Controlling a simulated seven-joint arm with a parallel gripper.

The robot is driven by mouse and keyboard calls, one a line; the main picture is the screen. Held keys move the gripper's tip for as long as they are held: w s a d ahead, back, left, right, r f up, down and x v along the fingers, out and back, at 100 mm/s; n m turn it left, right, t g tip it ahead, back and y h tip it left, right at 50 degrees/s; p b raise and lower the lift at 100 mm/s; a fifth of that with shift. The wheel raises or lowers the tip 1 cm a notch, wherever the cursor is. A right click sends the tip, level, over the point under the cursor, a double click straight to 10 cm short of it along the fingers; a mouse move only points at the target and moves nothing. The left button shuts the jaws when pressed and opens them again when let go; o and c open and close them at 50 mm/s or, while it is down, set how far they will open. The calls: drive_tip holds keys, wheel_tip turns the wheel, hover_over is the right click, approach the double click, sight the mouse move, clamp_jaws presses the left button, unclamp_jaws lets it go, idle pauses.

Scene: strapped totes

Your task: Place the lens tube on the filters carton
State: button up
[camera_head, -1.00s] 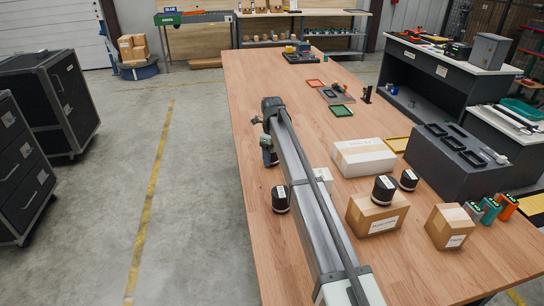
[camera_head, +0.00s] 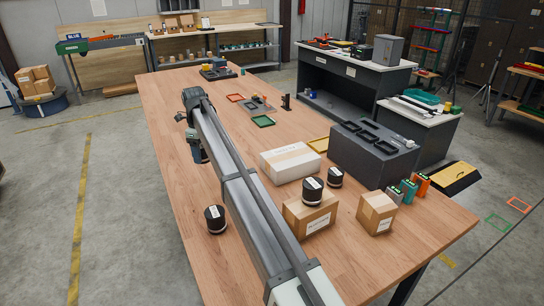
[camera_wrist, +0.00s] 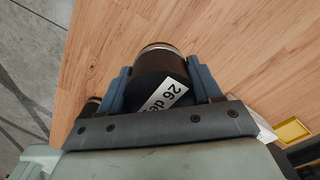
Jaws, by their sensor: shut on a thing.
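In the wrist view my gripper (camera_wrist: 161,82) is shut on a dark cylinder (camera_wrist: 160,62) with a light rim and a white label reading "26 de…", seemingly the lens tube. In the head view my gripper (camera_head: 194,148) is over the left part of the table; the held cylinder is mostly hidden there. A brown carton (camera_head: 318,222) with a white label stands right of my arm, and a smaller labelled carton (camera_head: 376,212) stands further right. Both labels are too small to read, so I cannot tell which is the filters carton.
A black cylinder (camera_head: 215,219) stands left of my arm. Another black cylinder (camera_head: 312,191) sits on the larger carton, and one more (camera_head: 335,177) is just behind it. A white box (camera_head: 290,163) and a dark grey case (camera_head: 372,160) stand behind.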

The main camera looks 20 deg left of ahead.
drive_tip(key=w+d+r+m, duration=0.1)
drive_tip(key=w+d+r, duration=0.1)
drive_tip(key=w+d, duration=0.5)
drive_tip(key=w+d+r+m, duration=0.2)
drive_tip(key=w+d, duration=0.4)
drive_tip(key=d, duration=0.4)
wheel_tip(320, 180, up, 3)
drive_tip(key=n, duration=0.3)
hover_over(290, 155)
drive_tip(key=shift+f, duration=4.9)
drive_tip(key=o, duration=1.3)
drive_tip(key=shift+f, duration=0.15)
drive_tip(key=shift+c, duration=0.2)
wheel_tip(290, 155, up, 12)
